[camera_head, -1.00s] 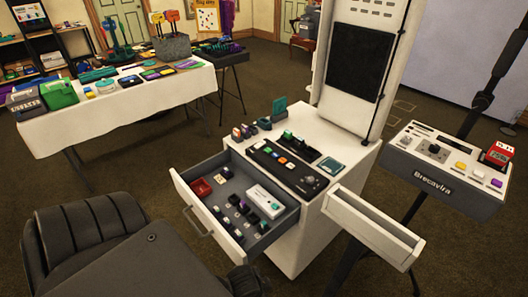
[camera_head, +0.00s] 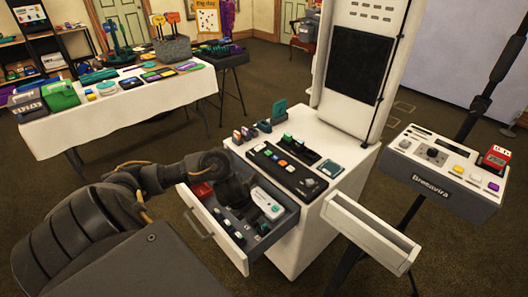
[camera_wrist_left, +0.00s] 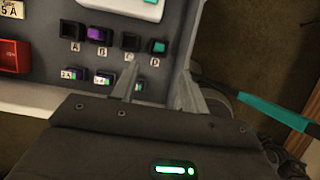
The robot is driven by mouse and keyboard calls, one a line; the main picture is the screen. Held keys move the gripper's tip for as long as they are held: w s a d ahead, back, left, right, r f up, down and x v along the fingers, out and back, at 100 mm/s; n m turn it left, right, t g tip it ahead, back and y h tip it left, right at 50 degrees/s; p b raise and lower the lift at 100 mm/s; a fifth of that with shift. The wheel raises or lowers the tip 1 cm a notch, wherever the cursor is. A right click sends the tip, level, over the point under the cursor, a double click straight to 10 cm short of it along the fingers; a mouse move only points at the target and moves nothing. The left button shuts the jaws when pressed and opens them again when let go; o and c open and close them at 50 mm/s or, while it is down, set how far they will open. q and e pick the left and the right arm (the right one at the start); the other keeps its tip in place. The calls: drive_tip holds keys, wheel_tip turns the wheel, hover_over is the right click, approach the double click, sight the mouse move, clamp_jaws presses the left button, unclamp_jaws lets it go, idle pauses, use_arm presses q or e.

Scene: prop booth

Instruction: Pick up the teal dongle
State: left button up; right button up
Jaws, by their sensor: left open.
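The teal dongle (camera_wrist_left: 158,46) is a small dark block with a teal top, standing at label D in a row inside the open drawer (camera_head: 210,228). My left gripper (camera_wrist_left: 158,76) is open and empty. In the wrist view its two fingertips lie just below the teal dongle, one to each side; I cannot tell the height gap. In the head view my left gripper (camera_head: 238,192) reaches down into the drawer and hides part of its contents.
A purple-topped dongle (camera_wrist_left: 98,34) and dark ones (camera_wrist_left: 131,41) stand in the same row. Smaller blocks (camera_wrist_left: 104,77) form a row nearer the gripper. A white box (camera_head: 266,203) and a red tray (camera_head: 201,190) lie in the drawer. The drawer walls are close.

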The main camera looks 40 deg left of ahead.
use_arm(q)
drive_tip(key=b, duration=0.1)
hover_over(264, 225)
drive_tip(key=s, duration=0.3)
wheel_tip(264, 225, down, 5)
drive_tip(key=shift+w+f, duration=0.2)
drive_tip(key=shift+w, duration=0.15)
drive_tip(key=b+x, duration=0.1)
drive_tip(key=x, duration=0.3)
drive_tip(key=shift+a+f, duration=0.1)
drive_tip(key=shift+f, duration=0.15)
drive_tip(key=shift+w+f, duration=0.15)
drive_tip(key=shift+f, duration=0.15)
drive_tip(key=shift+c, duration=1.2)
clamp_jaws()
